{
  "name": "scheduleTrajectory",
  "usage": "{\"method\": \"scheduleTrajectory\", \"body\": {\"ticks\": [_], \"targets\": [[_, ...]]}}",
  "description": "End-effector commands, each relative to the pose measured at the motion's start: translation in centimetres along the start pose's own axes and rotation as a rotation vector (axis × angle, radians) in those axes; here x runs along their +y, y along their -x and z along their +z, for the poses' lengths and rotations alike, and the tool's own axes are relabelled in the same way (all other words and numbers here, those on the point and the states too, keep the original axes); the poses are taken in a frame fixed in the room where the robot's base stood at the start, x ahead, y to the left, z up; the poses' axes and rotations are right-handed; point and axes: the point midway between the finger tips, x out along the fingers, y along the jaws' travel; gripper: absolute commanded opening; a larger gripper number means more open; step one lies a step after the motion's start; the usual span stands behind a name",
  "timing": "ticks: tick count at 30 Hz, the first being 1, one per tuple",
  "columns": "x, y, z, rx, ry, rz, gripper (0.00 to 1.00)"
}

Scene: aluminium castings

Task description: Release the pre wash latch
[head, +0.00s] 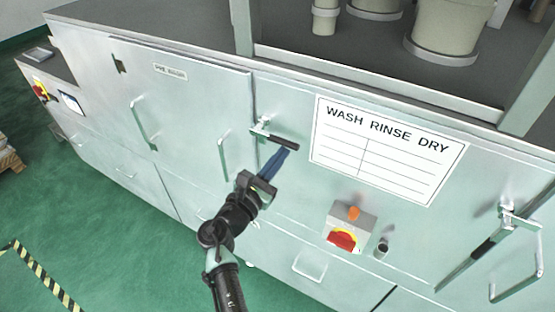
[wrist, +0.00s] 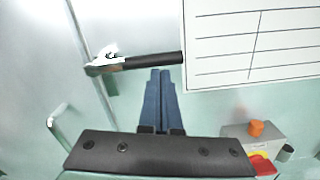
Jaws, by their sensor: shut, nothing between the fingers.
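The pre wash latch (head: 278,140) is a metal bracket with a black-gripped lever, at the right edge of the door labelled PRE WASH (head: 170,72). Its lever points right, across the seam onto the neighbouring panel. In the wrist view the latch lever (wrist: 150,60) lies nearly level, its metal pivot at left. My gripper (head: 284,153) has its blue fingers together and empty, tips just below the lever's outer half. The fingertips also show in the wrist view (wrist: 160,73), close under the black grip; I cannot tell whether they touch it.
A door handle (head: 223,158) stands left of my gripper. A white WASH RINSE DRY board (head: 385,148) is to the right. Below it are a switch box (head: 346,226) with a red knob and a small black knob. Another latch (head: 470,262) is at far right, its lever slanting down.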

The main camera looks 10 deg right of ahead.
Motion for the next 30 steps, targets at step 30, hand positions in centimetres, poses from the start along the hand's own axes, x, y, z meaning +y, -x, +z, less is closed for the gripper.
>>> {"method": "scheduleTrajectory", "body": {"ticks": [30], "targets": [[-1.1, 9.7, -3.9, 0.001, 0.0, 0.003, 0.0]]}}
